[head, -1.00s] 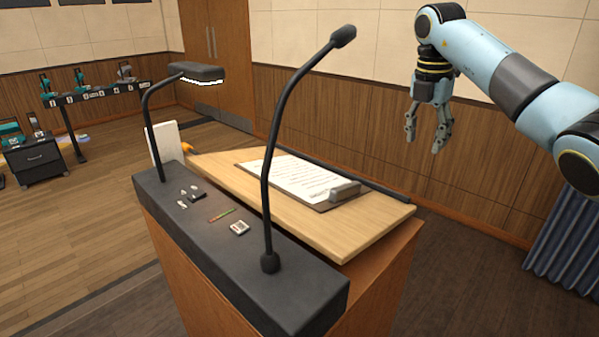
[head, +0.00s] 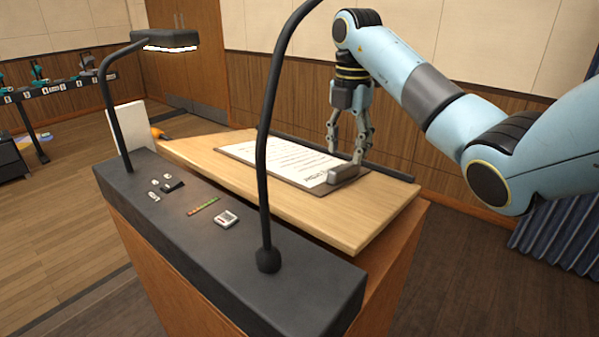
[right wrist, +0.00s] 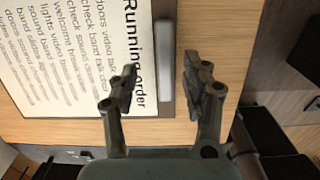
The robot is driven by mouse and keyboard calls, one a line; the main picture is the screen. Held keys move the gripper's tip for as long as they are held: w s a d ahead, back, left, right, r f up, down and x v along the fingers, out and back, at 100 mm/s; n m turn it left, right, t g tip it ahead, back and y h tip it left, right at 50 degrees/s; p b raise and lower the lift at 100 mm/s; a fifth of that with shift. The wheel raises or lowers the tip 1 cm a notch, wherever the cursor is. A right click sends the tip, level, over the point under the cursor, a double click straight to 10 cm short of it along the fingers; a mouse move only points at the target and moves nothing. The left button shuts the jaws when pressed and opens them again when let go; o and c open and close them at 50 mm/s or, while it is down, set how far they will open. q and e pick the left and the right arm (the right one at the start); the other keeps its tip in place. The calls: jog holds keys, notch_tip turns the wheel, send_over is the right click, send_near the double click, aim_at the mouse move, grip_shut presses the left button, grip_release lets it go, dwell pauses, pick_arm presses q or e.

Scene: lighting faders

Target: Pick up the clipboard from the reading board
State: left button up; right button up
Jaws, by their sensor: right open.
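The clipboard (head: 235,150) lies on the sloping wooden reading board (head: 385,212) of the lectern, with a white printed sheet (head: 285,160) and a grey clip (head: 344,172) at its right end. My right gripper (head: 347,155) is open and points down over the clip end. In the right wrist view, the clip (right wrist: 166,65) and the sheet headed "Running order" (right wrist: 75,55) show ahead of the open fingers (right wrist: 160,78). The clip end lies between the lines of the two fingers. I cannot tell whether they touch it. My left gripper is not in view.
A gooseneck microphone (head: 266,150) rises in front of the board. A lamp (head: 165,41) stands at the left of the dark control panel (head: 225,260) with small controls. A dark ledge (head: 395,174) runs along the board's far edge.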

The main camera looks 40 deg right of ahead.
aim_at(346, 165)
jog(key=f, duration=0.2)
jog(key=s+f+p, duration=0.1)
jog(key=shift+a+f, duration=0.2)
jog(key=shift+f, duration=0.15)
jog(key=shift+w+f, duration=0.15)
jog(key=shift+f, duration=0.25)
jog(key=shift+c, duration=0.3)
grip_shut()
